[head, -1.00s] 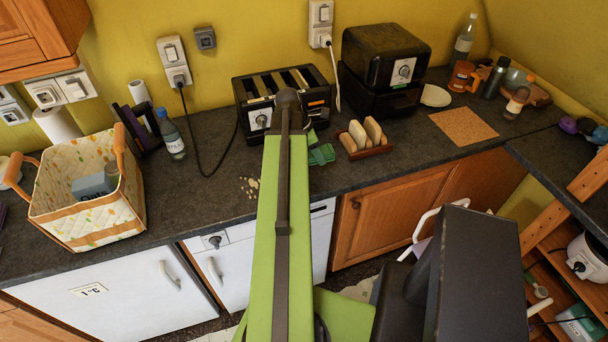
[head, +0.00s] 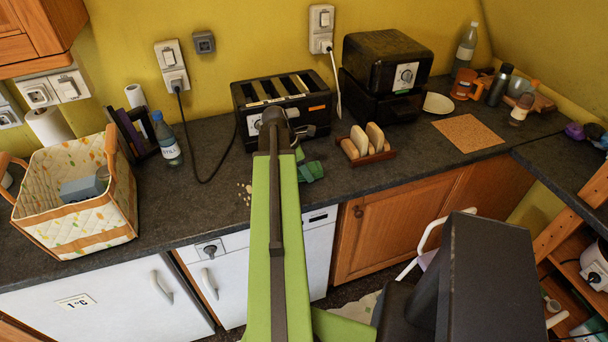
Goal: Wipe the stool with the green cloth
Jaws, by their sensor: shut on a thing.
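The green cloth (head: 311,172) is bunched up at the worktop, just right of my green arm and left of the toast rack. My gripper (head: 299,164) is mostly hidden behind my arm and is shut on the cloth. Whether the cloth touches the worktop is hard to tell. A white-framed seat (head: 428,238), perhaps the stool, stands on the floor in front of the wooden cupboards. My own dark body part hides most of it, including its top.
Pale crumbs (head: 245,190) lie on the dark worktop (head: 215,205) left of my arm. A toaster (head: 283,100), toast rack (head: 366,147) and black oven (head: 388,68) stand near the cloth. A fabric basket (head: 80,235) and bottle (head: 167,140) are at left. A cork mat (head: 466,134) lies at right.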

